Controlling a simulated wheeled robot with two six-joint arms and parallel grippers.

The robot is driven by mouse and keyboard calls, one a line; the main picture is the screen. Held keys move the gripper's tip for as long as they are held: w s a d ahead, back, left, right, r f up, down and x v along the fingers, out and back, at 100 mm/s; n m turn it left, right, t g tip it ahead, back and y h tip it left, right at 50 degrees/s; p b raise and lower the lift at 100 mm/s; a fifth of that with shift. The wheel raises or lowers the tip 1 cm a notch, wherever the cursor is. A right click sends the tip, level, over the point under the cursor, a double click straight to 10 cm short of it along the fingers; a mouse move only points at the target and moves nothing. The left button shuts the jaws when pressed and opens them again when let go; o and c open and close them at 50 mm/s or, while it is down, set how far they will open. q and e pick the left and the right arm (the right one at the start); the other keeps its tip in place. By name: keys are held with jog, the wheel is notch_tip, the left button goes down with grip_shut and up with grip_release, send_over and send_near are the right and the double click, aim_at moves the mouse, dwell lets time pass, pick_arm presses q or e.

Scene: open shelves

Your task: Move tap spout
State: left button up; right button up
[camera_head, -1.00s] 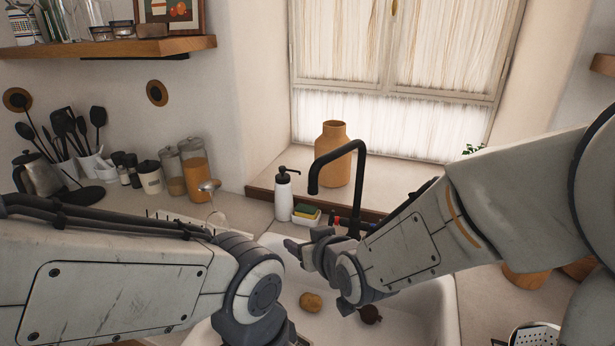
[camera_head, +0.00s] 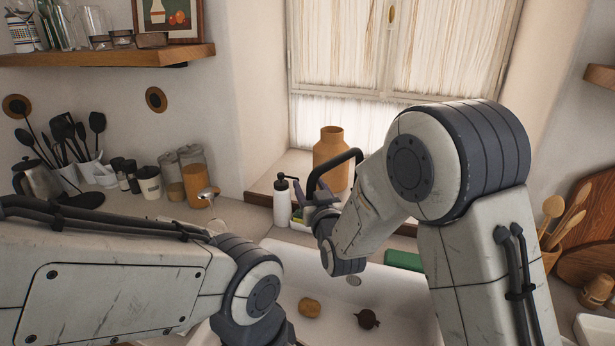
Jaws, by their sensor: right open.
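The tap has a black arched spout (camera_head: 338,161) over the back of the white sink; my right arm hides its base and post. My right gripper (camera_head: 311,191) is open at the spout's hanging end. The fingers seem to stand on either side of that end, but I cannot tell whether they touch it. My left arm reaches in low from the left, and its gripper is out of view below the frame.
A white soap bottle (camera_head: 282,200) and a sponge holder stand just left of my right gripper. An orange vase (camera_head: 330,150) stands behind the spout. A potato (camera_head: 309,307) and a dark round item (camera_head: 367,319) lie in the sink (camera_head: 335,328).

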jog(key=shift+x, duration=1)
grip_shut()
dwell(0.8)
